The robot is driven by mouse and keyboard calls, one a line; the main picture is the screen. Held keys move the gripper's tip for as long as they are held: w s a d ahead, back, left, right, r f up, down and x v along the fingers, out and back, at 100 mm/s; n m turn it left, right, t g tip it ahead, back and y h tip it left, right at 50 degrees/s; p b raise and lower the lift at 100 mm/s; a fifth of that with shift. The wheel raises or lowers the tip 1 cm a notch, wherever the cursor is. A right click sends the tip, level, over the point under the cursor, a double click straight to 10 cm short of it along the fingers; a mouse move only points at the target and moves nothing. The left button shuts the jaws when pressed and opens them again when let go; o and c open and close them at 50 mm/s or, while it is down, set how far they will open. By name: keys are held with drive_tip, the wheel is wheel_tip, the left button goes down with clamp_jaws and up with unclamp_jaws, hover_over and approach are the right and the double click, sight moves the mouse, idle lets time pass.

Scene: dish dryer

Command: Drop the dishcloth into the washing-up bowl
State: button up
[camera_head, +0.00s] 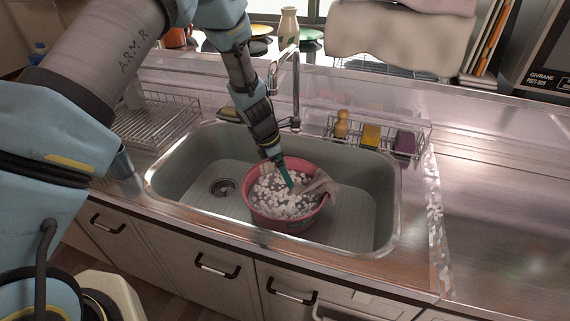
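The pink washing-up bowl (287,226) sits in the sink basin, with white foam (276,203) inside it. A greyish-pink dishcloth (320,186) lies over the bowl's right side, partly inside and partly over the rim. My gripper (289,181) points down into the bowl from above, with its teal finger end over the foam just left of the cloth. Only one narrow finger shape is clear. I cannot tell whether it touches the cloth or how far apart the fingers are.
The steel sink (370,215) has free room around the bowl. The tap (296,90) stands behind it. A wire rack (338,130) at the back right holds a brush, a yellow item and a purple item. A dish rack (155,118) stands left. The right counter is clear.

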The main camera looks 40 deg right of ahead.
drive_tip(key=shift+a+r+p, duration=0.1)
drive_tip(key=shift+r+p, duration=0.3)
drive_tip(key=shift+p, duration=0.45)
drive_tip(key=shift+f, duration=0.1)
drive_tip(key=shift+w, duration=0.1)
drive_tip(key=s+b+v, duration=0.1)
drive_tip(key=b+v, duration=0.1)
drive_tip(key=v, duration=0.5)
drive_tip(key=shift+w+r, duration=0.3)
drive_tip(key=shift+w, duration=0.1)
